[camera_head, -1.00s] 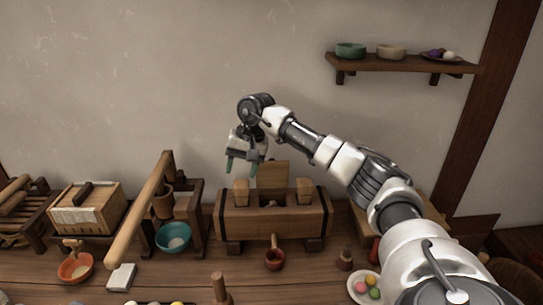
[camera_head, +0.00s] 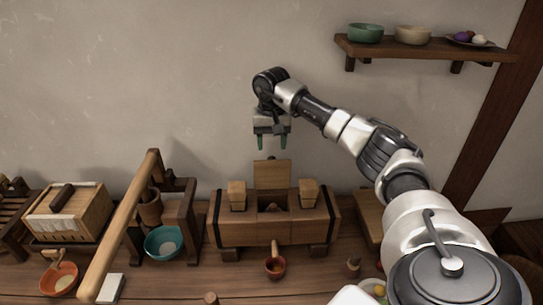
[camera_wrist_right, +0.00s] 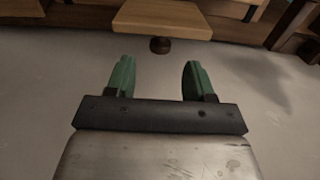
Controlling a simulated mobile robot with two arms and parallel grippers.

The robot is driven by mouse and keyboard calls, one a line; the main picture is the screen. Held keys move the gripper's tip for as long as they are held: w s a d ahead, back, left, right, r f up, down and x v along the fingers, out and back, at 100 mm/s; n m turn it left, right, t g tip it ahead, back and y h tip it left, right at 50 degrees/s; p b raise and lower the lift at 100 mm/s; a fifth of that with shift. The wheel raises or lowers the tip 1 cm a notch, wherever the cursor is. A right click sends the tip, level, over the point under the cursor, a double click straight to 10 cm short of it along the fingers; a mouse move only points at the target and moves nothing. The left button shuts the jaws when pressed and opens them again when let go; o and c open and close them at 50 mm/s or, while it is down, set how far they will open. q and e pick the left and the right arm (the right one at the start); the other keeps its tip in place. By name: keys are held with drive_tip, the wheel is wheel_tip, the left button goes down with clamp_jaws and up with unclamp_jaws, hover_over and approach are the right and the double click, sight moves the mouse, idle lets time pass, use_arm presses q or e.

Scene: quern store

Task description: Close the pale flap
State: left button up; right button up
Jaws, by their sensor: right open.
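The pale flap (camera_head: 271,175) stands upright, open, at the back middle of a wooden box (camera_head: 233,232) with dark bands. In the right wrist view the pale flap (camera_wrist_right: 162,18) shows at the top, with a dark round knob (camera_wrist_right: 160,45) at its edge. My right gripper (camera_head: 272,146) is open and empty, just above the flap's upper edge and apart from it. Its two green fingertips also show in the right wrist view (camera_wrist_right: 157,72), spread to either side of the knob. My left gripper is in neither view.
Two wooden blocks (camera_head: 237,195) (camera_head: 309,193) stand on the box either side of the flap. A wooden beam (camera_head: 124,222) slants up at left beside a teal bowl (camera_head: 164,242). A small brown ladle (camera_head: 275,267) lies in front. A wall shelf (camera_head: 420,49) holds bowls.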

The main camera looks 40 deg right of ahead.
sight(272, 172)
drive_tip(key=shift+f, duration=2.7)
clamp_jaws()
